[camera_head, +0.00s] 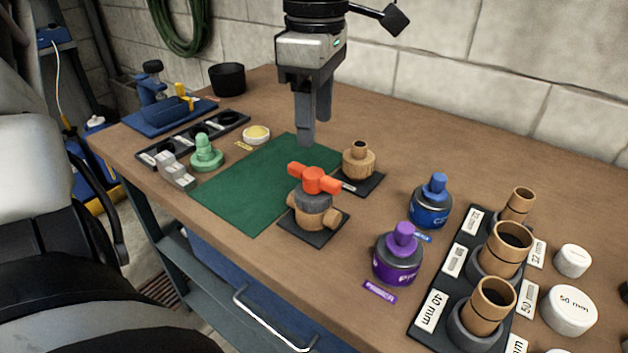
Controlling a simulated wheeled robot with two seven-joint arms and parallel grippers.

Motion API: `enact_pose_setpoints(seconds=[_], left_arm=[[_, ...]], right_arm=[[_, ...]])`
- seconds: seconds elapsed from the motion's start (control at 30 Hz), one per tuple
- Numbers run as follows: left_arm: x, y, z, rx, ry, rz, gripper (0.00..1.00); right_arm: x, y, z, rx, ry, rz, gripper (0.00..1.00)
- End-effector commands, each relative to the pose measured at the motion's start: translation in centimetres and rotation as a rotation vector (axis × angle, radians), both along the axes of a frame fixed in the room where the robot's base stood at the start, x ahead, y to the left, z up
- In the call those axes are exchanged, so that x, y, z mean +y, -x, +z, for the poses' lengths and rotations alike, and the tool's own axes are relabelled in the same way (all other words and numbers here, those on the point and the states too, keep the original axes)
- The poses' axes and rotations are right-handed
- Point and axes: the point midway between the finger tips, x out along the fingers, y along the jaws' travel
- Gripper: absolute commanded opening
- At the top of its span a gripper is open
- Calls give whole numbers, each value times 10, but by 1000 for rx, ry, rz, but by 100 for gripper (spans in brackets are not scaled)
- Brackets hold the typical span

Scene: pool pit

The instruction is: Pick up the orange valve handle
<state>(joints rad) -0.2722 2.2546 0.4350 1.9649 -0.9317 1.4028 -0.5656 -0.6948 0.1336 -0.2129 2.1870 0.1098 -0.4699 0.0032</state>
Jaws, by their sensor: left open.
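The orange valve handle (314,178) is a bright bar with a hub on top of a grey and tan valve body (313,203). The valve stands upright on a small black plate (301,234) at the front edge of the green mat (250,185). My left gripper (315,132) points down above the far part of the mat. Its two fingers look close together from this angle, with nothing seen between them. It is apart from the handle, above and behind it in the picture. My right gripper is not in view.
A tan fitting (359,162) on a black plate stands just right of the handle. A blue-capped can (430,205) and a purple-capped can (398,258) stand farther right, near a black rack of pipe pieces (443,290). A green fitting (206,153) is at left. The mat's middle is clear.

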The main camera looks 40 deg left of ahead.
Motion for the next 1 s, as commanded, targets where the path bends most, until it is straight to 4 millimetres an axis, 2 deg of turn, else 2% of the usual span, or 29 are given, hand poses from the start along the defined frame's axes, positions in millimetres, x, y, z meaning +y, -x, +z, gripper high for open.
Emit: enact_pose_setpoints(seconds=[0.03, 0.1, 0.2, 0.4, 0.7, 1.0], left_arm=[[0, 1, -12, 5, 1, 0, 54], [0, 1, -24, 4, 1, 0, 54], [0, 0, -36, 3, 1, 1, 54], [1, 0, -49, 2, 2, 2, 54], [4, 0, -90, 2, 2, 1, 54], [4, -1, -95, 0, 3, 2, 54]], right_arm=[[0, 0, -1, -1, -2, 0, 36], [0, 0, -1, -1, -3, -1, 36], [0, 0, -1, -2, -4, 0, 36], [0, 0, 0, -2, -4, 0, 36], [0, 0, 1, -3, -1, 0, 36], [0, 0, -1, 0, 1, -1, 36]])
